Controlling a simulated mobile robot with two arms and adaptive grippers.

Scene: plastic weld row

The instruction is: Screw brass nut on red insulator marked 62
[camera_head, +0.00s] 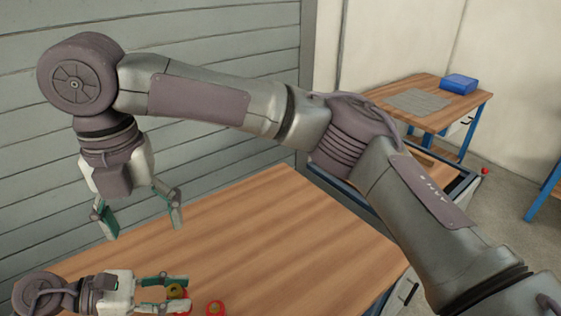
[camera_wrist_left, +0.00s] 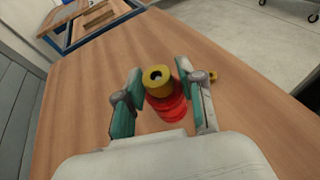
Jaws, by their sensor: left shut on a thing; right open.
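My left gripper (camera_head: 168,292) reaches in low at the bottom left of the head view. In the left wrist view its fingers (camera_wrist_left: 158,86) are shut on the brass nut (camera_wrist_left: 157,79), a yellow ring with a dark hole. A red ribbed insulator (camera_wrist_left: 168,106) shows just below the nut; I cannot tell whether they touch. The nut also shows in the head view (camera_head: 177,291). A red ring-shaped piece (camera_head: 215,308) is beside it at the bottom edge. No number 62 is legible. My right gripper (camera_head: 139,213) hangs open and empty above the table's left part.
The wooden table (camera_head: 290,220) is largely bare. In the left wrist view a small yellow piece (camera_wrist_left: 213,76) lies behind the right finger. Another table with a blue box (camera_head: 459,83) and a grey mat (camera_head: 418,102) stands at the back right. A grey slatted wall (camera_head: 230,60) is behind.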

